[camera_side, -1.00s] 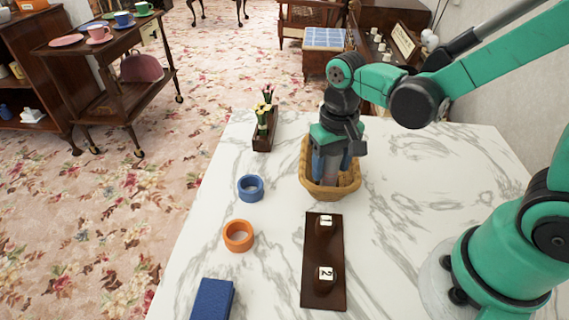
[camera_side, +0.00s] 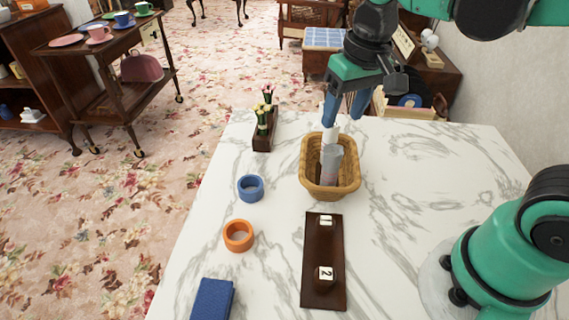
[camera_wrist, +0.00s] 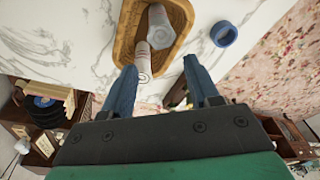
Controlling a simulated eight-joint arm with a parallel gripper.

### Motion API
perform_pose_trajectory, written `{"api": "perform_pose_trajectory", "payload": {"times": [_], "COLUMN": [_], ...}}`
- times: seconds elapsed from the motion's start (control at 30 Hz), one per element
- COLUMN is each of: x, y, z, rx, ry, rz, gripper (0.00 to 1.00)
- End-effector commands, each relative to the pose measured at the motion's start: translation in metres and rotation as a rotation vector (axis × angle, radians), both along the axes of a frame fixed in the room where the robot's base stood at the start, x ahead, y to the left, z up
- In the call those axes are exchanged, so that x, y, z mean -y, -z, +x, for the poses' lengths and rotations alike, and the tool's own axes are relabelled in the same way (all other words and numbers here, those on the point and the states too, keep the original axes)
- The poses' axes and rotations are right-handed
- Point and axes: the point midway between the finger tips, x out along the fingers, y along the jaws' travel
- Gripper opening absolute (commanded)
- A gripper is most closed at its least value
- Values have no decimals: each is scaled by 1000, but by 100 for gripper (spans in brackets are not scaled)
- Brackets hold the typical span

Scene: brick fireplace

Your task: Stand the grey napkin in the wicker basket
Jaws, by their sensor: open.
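The wicker basket (camera_side: 351,180) stands on the marble table; it also shows in the wrist view (camera_wrist: 125,38). A grey roll, the grey napkin (camera_wrist: 172,18), is inside it, tilted, with its lower part hidden by the basket. A whitish roll with faint reddish marks (camera_wrist: 143,58) is close beside it, its end pointing towards my gripper. In the side view the rolls overlap, so their contact is unclear. My gripper (camera_side: 342,116) is above the basket, its blue fingers apart. In the wrist view my gripper (camera_wrist: 160,66) has nothing between its fingertips.
A dark board (camera_side: 323,250) with tags 1 and 2 lies in front of the basket. A blue ring (camera_side: 250,188), an orange ring (camera_side: 238,236) and a blue block (camera_side: 212,299) are to the left. A flower planter (camera_side: 264,128) stands behind left.

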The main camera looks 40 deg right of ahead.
Motion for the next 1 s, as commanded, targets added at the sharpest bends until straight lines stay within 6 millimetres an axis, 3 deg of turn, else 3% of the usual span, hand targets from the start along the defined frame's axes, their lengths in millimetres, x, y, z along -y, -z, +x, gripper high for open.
{"api": "perform_pose_trajectory", "payload": {"times": [0.3, 1.0], "x": [15, 16], "y": [20, 21], "z": [-8, -7], "rx": [416, 453], "ry": [-161, -176], "rz": [-73, -85], "gripper": [55, 55]}}
